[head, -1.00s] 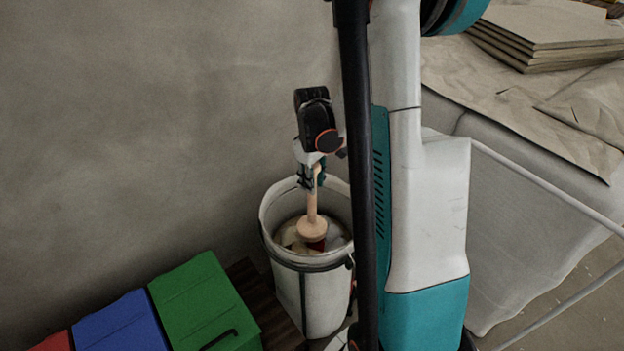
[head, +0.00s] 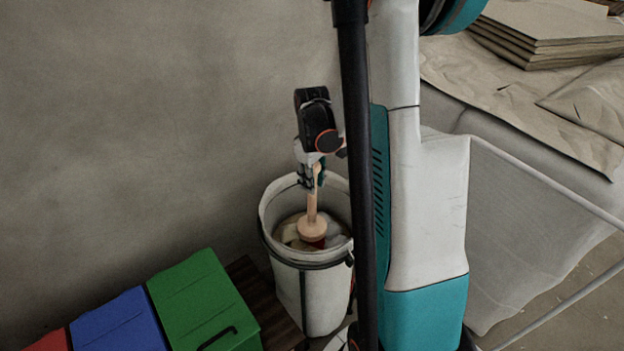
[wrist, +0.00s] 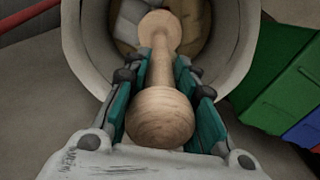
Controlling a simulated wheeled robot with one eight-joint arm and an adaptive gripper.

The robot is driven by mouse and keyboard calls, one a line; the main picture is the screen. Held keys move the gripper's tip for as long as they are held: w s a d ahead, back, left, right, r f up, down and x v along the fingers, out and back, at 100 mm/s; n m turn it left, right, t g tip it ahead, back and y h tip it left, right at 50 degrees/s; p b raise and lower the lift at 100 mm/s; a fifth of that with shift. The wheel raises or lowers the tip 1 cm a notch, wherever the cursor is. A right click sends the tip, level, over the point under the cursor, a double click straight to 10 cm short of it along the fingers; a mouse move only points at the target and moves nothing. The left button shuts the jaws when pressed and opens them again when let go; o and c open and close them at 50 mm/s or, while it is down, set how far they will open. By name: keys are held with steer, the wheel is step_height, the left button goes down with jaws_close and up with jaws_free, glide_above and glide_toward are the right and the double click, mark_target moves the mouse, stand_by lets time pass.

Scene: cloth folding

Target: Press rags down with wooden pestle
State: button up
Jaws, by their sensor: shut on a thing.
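My gripper (head: 312,178) is shut on the handle of the wooden pestle (head: 312,215), above the white bin (head: 312,295). The pestle points down into the bin, and its wide lower end rests on or just above the rags (head: 290,234); I cannot tell if it presses on them. The rags are pale, tan and red pieces inside the bin. In the wrist view the teal fingers hold the pestle (wrist: 160,112) below its round knob, with its far end over the rags (wrist: 133,18) inside the bin's rim (wrist: 88,55).
Green (head: 203,300), blue (head: 120,325) and red (head: 47,342) boxes stand at the lower left. A grey wall is behind the bin. A covered table (head: 530,115) with stacked boards (head: 550,35) is at the right. My arm blocks the view just right of the bin.

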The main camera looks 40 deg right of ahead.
mark_target(312, 199)
steer(key=shift+f+b, duration=3.5)
steer(key=shift+f, duration=0.8)
steer(key=shift+r, duration=0.15)
